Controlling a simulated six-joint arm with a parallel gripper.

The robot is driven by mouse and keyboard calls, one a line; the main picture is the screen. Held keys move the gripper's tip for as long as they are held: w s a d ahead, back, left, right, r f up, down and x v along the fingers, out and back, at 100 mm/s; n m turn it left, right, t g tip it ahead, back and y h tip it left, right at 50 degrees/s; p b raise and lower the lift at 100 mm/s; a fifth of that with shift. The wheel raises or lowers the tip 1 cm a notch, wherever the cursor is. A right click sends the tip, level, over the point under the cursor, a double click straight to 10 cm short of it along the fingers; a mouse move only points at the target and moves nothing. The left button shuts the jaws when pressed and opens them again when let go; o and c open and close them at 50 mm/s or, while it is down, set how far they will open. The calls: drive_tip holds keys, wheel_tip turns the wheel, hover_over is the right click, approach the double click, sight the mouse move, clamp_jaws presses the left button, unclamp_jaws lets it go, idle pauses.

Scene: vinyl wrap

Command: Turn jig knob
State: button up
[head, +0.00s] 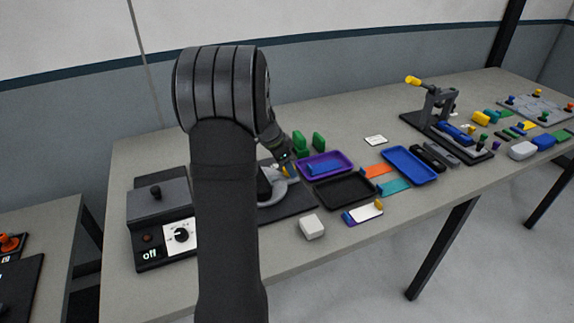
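A dark control box (150,252) stands at the left of the table. It carries a white dial plate with a black knob (180,236), and its display reads "off". A grey curved fixture (280,192) sits on a dark base plate (298,204), partly hidden behind my arm. My gripper (287,168) points down at this fixture, with small yellow and blue parts at its tip. The fingers are too small and too covered to tell whether they are open or touch anything. I cannot tell which part is the jig's knob.
A purple tray (346,158) holds a blue piece. A black tray (345,199), a blue tray (432,179) and green blocks (318,141) are near. A white block (312,226) lies in front. A lever press (437,106) stands farther right. The table's front edge is mostly clear.

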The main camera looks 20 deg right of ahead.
drive_tip(key=c, duration=0.7)
drive_tip(key=n+t, duration=0.1)
drive_tip(key=n, duration=0.3)
drive_tip(key=shift+s+n+t, duration=0.15)
drive_tip(key=shift+n+t, duration=0.25)
drive_tip(key=n+t, duration=0.1)
drive_tip(key=n, duration=0.1)
drive_tip(key=n+y, duration=0.1)
drive_tip(key=n, duration=0.2)
drive_tip(key=shift+s+d+t+y, duration=0.1)
drive_tip(key=shift+d+t+y, duration=0.05)
drive_tip(key=shift+t+y, duration=0.2)
drive_tip(key=n+y, duration=0.1)
drive_tip(key=n, duration=0.2)
drive_tip(key=n+t+y, duration=0.1)
drive_tip(key=n, duration=0.2)
drive_tip(key=shift+d, duration=0.15)
drive_tip(key=n+y, duration=0.1)
drive_tip(key=n, duration=0.2)
drive_tip(key=n+y, duration=0.1)
drive_tip(key=n, duration=0.2)
drive_tip(key=shift+d+n+y, duration=0.15)
drive_tip(key=shift+n+y, duration=0.1)
drive_tip(key=shift+n, duration=0.05)
drive_tip(key=shift+g, duration=0.25)
